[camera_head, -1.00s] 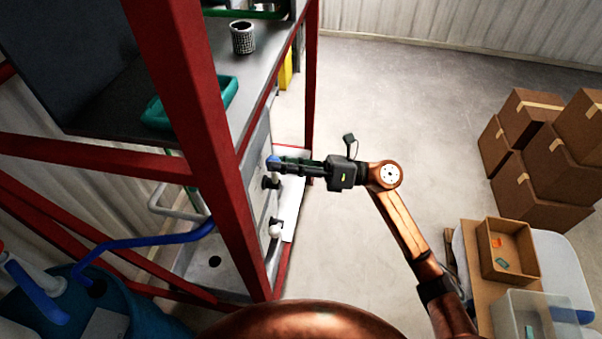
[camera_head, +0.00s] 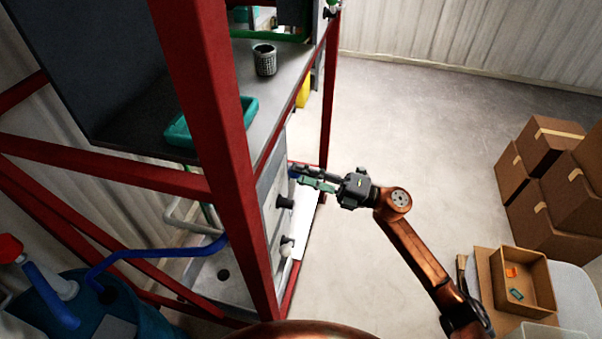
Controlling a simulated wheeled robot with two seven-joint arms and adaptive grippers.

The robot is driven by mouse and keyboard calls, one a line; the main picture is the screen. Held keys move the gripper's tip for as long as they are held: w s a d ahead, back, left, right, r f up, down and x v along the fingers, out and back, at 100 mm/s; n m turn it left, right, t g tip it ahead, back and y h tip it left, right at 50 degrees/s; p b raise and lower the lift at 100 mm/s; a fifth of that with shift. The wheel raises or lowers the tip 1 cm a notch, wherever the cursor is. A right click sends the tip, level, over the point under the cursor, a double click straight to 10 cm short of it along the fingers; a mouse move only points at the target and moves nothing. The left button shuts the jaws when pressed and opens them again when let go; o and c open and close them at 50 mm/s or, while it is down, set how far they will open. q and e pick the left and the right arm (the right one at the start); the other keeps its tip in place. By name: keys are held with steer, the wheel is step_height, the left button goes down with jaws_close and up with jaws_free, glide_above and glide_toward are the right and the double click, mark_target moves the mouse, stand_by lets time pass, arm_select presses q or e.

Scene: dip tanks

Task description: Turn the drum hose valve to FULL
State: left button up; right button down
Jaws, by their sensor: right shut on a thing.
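My left gripper is not in view.
A red frame post (camera_head: 214,140) stands left of the gripper. A teal tray (camera_head: 212,122) and mesh basket (camera_head: 265,60) stand on the bench. Cardboard boxes (camera_head: 560,185) stand at right; the middle floor is clear.

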steer(key=shift+w+f+m, duration=0.15)
steer(key=shift+f+m, duration=0.05)
steer(key=shift+m, duration=0.2)
steer(key=c, duration=1.5)
jaws_free()
steer(key=shift+c, duration=0.2)
steer(key=v, duration=1.2)
